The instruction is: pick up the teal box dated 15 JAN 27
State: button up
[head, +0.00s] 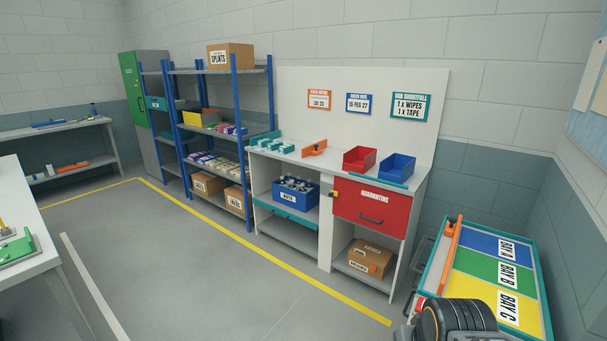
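Several small teal and white boxes (272,146) stand at the left end of the grey counter (335,168). Their print is too small to read, so I cannot tell which one is dated 15 JAN 27. A larger teal item (264,137) is at the counter's back left, partly behind them. A dark ribbed part at the bottom right looks like my own arm. My gripper's fingers are not in view.
An orange holder (314,148), a red bin (359,160) and a blue bin (396,168) share the counter. Below are a blue crate of bottles (296,193) and a red drawer (370,207). A tray with bays A to C (541,285) is at right. The floor is open.

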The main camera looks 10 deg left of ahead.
aim_at(286, 149)
jog(key=u, duration=0.8)
jog(key=i, duration=1.25)
jog(key=u, duration=0.6)
jog(key=i, duration=1.95)
jog(key=z, duration=0.85)
jog(key=i, duration=1.05)
jog(key=z, duration=0.6)
